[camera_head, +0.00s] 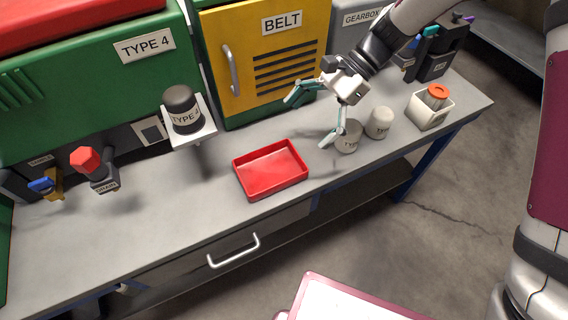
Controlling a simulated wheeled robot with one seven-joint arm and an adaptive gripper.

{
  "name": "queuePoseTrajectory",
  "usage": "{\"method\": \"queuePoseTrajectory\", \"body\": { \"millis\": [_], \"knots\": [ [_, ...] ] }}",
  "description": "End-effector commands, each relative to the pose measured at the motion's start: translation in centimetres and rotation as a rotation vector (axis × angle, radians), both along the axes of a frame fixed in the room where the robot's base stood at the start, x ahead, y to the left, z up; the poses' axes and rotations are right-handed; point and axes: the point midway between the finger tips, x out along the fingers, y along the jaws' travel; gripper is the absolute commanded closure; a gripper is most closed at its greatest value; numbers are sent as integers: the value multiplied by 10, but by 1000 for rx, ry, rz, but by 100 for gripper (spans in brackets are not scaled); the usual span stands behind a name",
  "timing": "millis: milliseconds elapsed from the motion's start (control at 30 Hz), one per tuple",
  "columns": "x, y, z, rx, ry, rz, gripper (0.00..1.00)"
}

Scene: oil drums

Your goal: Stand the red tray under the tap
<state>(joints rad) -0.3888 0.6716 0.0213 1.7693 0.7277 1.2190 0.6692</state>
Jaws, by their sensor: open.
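The red tray (253,189) lies flat and empty on the grey workbench, near its front edge at the middle. A tap with a red knob (86,160) and a dark body labelled DRAIN (105,186) juts out at the left, from below the green TYPE 4 machine. A smaller brass tap with a blue handle (44,185) is further left. The tray is well to the right of both taps. My gripper (312,120) is open and empty, above the bench to the right of and behind the tray, not touching it.
A dark TYPE 4 jar (183,110) stands on a white bracket shelf (199,135) between tap and tray. A grey cup (347,139) and a pale rounded container (379,123) stand close to my gripper. A white box (431,114) stands right. The bench's front left is clear.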

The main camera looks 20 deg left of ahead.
Motion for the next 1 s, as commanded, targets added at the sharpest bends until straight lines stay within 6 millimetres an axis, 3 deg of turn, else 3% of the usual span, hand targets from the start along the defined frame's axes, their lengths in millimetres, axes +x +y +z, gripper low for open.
{"method": "queuePoseTrajectory", "body": {
  "millis": [400,767,1000],
  "knots": [
    [-38,31,-50,-1,2,2,0],
    [-52,41,-67,0,2,3,0],
    [-70,55,-91,-2,1,4,0]
  ]
}}
